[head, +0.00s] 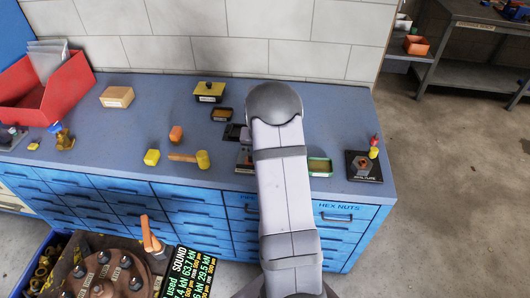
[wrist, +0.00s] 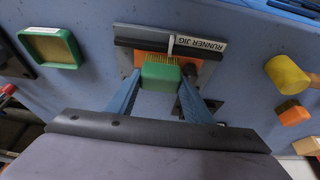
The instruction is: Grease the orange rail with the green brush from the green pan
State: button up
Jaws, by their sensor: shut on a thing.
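My gripper (wrist: 160,92) is shut on the green brush (wrist: 160,77) in the wrist view. The brush's yellow bristles point away from me, toward the runner jig (wrist: 135,33). Orange of the rail (wrist: 190,67) shows on both sides of the bristles, below the jig's grey bar. I cannot tell whether the bristles touch it. The green pan (wrist: 48,48), with a tan inside, sits apart at the upper left of the wrist view. In the head view the pan (head: 320,166) lies right of my arm, which hides the gripper, the brush and most of the jig.
A mallet (head: 203,159), an orange block (head: 176,133) and a yellow block (head: 152,157) lie left of my arm. A dark fixture (head: 364,167) stands at the bench's right end.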

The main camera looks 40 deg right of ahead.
jog(key=shift+s+d, duration=0.4)
jog(key=shift+s, duration=0.15)
jog(key=shift+w+a+f, duration=0.1)
dwell(0.3)
jog(key=shift+w+a+b, duration=0.3)
jog(key=shift+w+a, duration=0.1)
jog(key=shift+a, duration=0.05)
jog(key=shift+s+d, duration=0.55)
jog(key=shift+s, duration=0.05)
